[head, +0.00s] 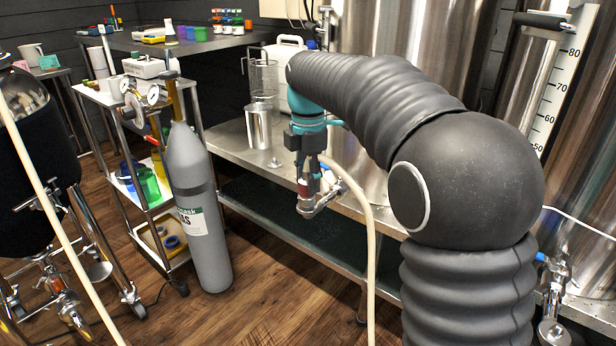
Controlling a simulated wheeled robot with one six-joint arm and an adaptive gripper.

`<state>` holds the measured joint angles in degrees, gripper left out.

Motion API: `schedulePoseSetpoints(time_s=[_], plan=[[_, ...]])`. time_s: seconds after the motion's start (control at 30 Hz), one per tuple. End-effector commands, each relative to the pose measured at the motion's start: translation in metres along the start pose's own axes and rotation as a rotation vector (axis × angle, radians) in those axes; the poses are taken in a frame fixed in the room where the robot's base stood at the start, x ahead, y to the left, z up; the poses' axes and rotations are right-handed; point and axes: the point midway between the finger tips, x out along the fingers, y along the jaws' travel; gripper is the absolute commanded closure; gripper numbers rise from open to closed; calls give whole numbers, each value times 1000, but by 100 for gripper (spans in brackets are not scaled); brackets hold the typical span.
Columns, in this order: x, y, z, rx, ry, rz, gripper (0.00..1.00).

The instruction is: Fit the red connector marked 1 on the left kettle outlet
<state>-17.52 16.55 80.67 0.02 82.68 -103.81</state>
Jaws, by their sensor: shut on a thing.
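My gripper (305,170) hangs down in front of the left kettle, its dark fingers shut on the red connector (303,188). Only a small red part of the connector shows, and its mark cannot be read. The steel left kettle outlet (318,203) is right below the connector, in front of the kettle's lower wall. The connector appears to meet the outlet's upward end, but I cannot tell whether it is seated or just above it. A cream hose (368,225) arches from beside the gripper to the floor. My arm hides much of the left kettle (374,40).
A second outlet (553,300) is at the right kettle (588,140). A steel bench (232,140) holds a metal beaker (258,128) and white jerrycan (286,52). A grey gas cylinder (196,190) and a trolley (118,103) stand left. Some floor between cylinder and bench is clear.

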Motion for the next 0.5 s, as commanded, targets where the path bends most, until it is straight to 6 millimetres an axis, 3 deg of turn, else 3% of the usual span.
schedulePoseSetpoints(time_s=[0.43,0.47,0.5], plan=[[8,0,0,0,0,0,100],[7,0,0,0,0,0,55],[7,0,0,0,0,0,45]])
